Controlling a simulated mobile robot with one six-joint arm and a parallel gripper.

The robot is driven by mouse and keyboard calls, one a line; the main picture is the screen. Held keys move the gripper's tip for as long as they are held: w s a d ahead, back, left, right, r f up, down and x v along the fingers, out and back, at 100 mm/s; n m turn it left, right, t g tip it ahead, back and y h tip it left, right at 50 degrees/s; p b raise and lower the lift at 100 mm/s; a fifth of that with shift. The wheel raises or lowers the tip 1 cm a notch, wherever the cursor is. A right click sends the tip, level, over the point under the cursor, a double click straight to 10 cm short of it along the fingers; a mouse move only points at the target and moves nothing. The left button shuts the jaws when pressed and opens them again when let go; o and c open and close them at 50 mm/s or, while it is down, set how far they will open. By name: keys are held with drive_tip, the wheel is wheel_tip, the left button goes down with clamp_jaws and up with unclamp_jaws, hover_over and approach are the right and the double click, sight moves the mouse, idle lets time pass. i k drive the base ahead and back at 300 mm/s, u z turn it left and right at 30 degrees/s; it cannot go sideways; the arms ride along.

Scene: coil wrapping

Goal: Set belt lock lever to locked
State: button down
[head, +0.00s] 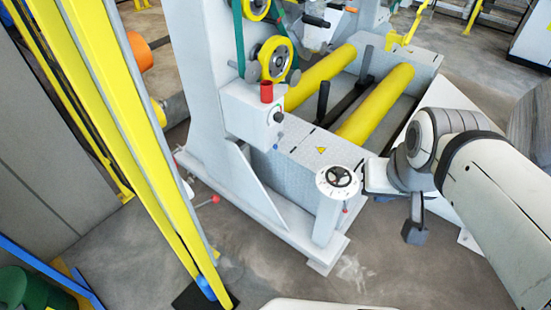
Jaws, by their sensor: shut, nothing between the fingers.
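A grey-white coil wrapping machine stands in the middle of the head view. A short lever with a red knob (214,199) sticks out low on its left side. My gripper (414,234) is a small dark shape at the right, pointing down, shut and empty. It is right of the round dial post (338,180) and apart from both levers.
A red cylinder (266,92) stands on the box, under a yellow wheel (274,59) with a green belt. Yellow rollers (378,105) lie behind. Yellow posts (135,130) rise at the left. The floor (350,262) in front is mostly clear.

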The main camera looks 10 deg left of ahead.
sight(280, 134)
drive_tip(key=z, duration=0.55)
drive_tip(key=k, duration=0.15)
drive_tip(key=u, duration=1.15)
drive_tip(key=i, duration=1.25)
drive_tip(key=z, duration=0.55)
